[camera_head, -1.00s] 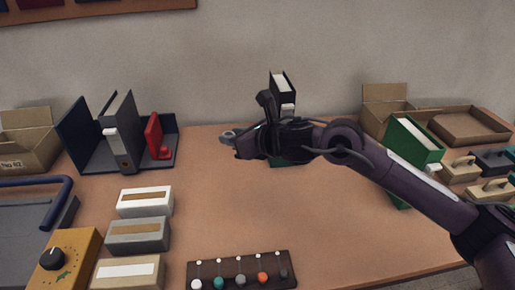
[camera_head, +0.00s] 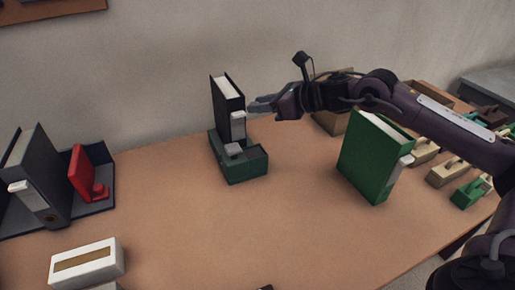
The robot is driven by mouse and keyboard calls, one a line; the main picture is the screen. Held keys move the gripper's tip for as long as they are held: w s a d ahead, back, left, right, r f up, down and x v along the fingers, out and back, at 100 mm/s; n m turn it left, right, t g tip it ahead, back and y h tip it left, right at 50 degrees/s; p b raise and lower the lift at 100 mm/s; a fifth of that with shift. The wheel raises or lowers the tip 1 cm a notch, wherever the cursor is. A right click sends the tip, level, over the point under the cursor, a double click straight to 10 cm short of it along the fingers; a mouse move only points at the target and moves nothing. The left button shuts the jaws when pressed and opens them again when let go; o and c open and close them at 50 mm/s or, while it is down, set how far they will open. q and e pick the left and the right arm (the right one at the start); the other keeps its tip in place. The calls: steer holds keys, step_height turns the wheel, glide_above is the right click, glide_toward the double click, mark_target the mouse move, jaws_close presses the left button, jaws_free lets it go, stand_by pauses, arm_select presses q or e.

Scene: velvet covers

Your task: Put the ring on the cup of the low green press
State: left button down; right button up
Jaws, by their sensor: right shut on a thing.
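My right gripper (camera_head: 262,106) points left, just right of a tall black upright block (camera_head: 225,95) with a white tab (camera_head: 238,120). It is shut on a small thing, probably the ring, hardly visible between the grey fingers. A low green press-like base (camera_head: 246,166) with a small grey block (camera_head: 233,150) stands at the foot of the black block. I cannot clearly make out a cup on it. The fingertips are higher than this base; whether they touch the black block I cannot tell. My left gripper is out of view.
A large green upright block (camera_head: 368,160) stands under my right arm. Wooden and green handled pieces (camera_head: 470,192) and a cardboard box (camera_head: 331,121) are at the right. A grey binder-like block (camera_head: 38,170) and a red piece (camera_head: 86,170) are at the left.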

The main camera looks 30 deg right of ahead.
glide_above(261, 155)
step_height(261, 155, down, 10)
steer(key=shift+r+p, duration=0.15)
steer(key=shift+p, duration=0.2)
steer(key=shift+s+f, duration=0.1)
steer(key=shift+f, duration=0.4)
step_height(261, 155, down, 4)
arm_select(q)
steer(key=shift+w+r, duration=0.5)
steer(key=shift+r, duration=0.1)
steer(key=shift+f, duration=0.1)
arm_select(e)
steer(key=shift+f, duration=0.2)
steer(key=o, duration=0.7)
steer(key=shift+r, duration=0.1)
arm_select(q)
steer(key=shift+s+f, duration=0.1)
arm_select(e)
steer(key=shift+o, duration=0.2)
